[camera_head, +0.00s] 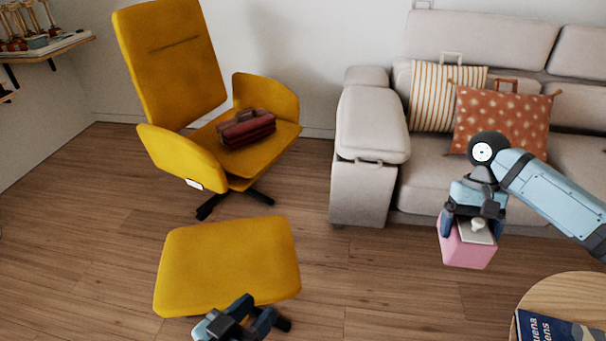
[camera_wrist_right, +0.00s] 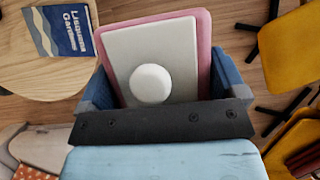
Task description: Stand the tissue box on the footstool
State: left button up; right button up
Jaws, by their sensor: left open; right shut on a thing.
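The tissue box (camera_head: 467,250) is pink with a pale top and a white tuft, and it hangs upright in the air in front of the sofa. My right gripper (camera_head: 474,215) is shut on it from above. In the right wrist view the box (camera_wrist_right: 203,40) sits between the two blue fingers (camera_wrist_right: 160,88), its pale top facing the camera. The yellow footstool (camera_head: 228,262) stands on the floor to the left, its flat top bare. My left gripper (camera_head: 262,318) is open and empty at the footstool's front edge, low in the head view.
A yellow armchair (camera_head: 180,70) with a dark red bag (camera_head: 247,128) stands behind the footstool. A grey sofa (camera_head: 368,125) with cushions is at the back right. A round wooden table (camera_head: 565,290) with a blue book (camera_head: 550,328) is at the lower right. Floor between footstool and box is clear.

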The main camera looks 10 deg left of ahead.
aim_at(225, 259)
jog(key=j+u, duration=0.1)
jog(key=u, duration=1.4)
jog(key=i+j+u, duration=0.15)
jog(key=i, duration=0.3)
jog(key=i+j+u, duration=0.1)
jog(key=i, duration=0.4)
